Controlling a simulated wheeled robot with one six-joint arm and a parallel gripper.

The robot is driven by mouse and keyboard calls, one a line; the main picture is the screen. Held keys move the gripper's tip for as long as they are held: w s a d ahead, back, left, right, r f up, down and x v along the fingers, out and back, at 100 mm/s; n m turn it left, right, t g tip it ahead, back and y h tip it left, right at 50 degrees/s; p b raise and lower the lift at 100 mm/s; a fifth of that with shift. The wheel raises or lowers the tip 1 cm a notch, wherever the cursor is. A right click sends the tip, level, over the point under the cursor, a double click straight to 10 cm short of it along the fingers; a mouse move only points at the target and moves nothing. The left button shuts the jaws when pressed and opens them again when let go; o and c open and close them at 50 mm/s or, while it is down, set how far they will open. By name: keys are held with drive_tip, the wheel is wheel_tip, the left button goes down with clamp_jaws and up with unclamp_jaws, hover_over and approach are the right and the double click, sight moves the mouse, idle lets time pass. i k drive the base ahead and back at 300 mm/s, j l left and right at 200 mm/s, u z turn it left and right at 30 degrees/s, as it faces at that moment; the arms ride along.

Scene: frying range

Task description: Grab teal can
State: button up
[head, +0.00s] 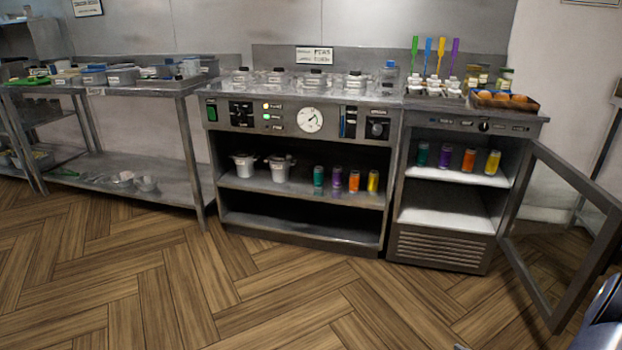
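Two teal cans are in the head view. One teal can (319,178) stands upright on the middle shelf of the range, at the left end of a row with a purple can (337,178), an orange can (354,181) and a yellow can (373,181). The other teal can (423,154) stands upright on the upper shelf of the open cabinet at right, left of a purple can (445,156), an orange can (468,160) and a yellow can (492,162). My gripper is not recognisable in the view.
The cabinet's glass door (556,290) stands open to the right, reaching over the floor. Two metal pots (281,167) share the range shelf. A steel table (110,176) with containers stands at left. The wooden floor (200,280) in front is clear.

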sight(319, 171)
drive_tip(key=i+j, duration=0.2)
drive_tip(key=i, duration=0.35)
drive_tip(key=i+j, duration=0.2)
drive_tip(key=i, duration=0.3)
drive_tip(key=i+j, duration=0.25)
drive_tip(key=i, duration=0.3)
drive_tip(key=i+j, duration=0.2)
drive_tip(key=i, duration=0.3)
drive_tip(key=i+j, duration=0.2)
drive_tip(key=i, duration=0.35)
drive_tip(key=i+j, duration=0.2)
drive_tip(key=i, duration=0.3)
